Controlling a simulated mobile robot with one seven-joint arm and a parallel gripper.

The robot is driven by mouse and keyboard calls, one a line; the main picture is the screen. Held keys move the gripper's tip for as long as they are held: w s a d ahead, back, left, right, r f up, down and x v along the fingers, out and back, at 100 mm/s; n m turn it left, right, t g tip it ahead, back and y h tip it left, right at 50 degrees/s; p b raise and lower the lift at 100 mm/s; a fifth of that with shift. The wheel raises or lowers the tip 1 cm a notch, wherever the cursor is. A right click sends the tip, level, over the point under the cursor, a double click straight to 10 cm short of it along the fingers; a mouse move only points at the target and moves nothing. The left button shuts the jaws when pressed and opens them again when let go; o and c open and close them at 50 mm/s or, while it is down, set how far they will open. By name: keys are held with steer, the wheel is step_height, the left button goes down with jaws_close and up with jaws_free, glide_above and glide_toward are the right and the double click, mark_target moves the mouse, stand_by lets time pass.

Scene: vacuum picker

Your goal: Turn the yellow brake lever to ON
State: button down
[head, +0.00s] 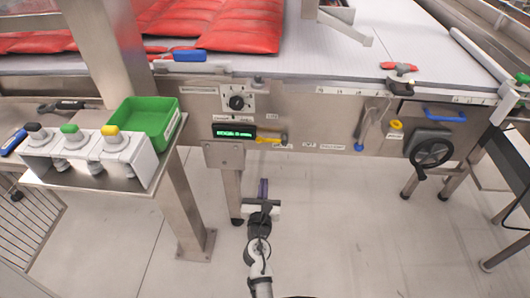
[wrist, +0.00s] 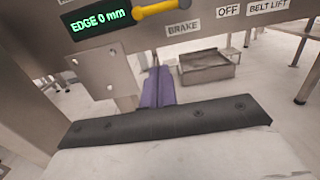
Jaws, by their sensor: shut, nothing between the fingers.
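The yellow brake lever (head: 267,140) is on the front panel of the machine, lying roughly level, with a grey round end at its right. In the wrist view the lever (wrist: 162,9) is at the top edge, partly cut off, above a BRAKE label (wrist: 183,28). An OFF label (wrist: 228,10) is to its right; I cannot make out an ON label. My gripper (head: 263,183) has purple fingers, which also show in the wrist view (wrist: 158,78). They are shut and empty, below the lever and apart from it.
A green display (head: 234,132) reading EDGE 0 mm is left of the lever. A metal bracket plate (head: 224,155) and leg stand left of my gripper. A blue-ended lever (head: 360,145) and a black handwheel (head: 431,152) are farther right.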

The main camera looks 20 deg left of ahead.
steer(key=w+a+r+p, duration=0.3)
steer(key=w+r+p, duration=0.1)
steer(key=w, duration=0.6)
steer(key=shift+w+r+p, duration=0.15)
steer(key=shift+r+p, duration=0.1)
steer(key=shift+p, duration=0.05)
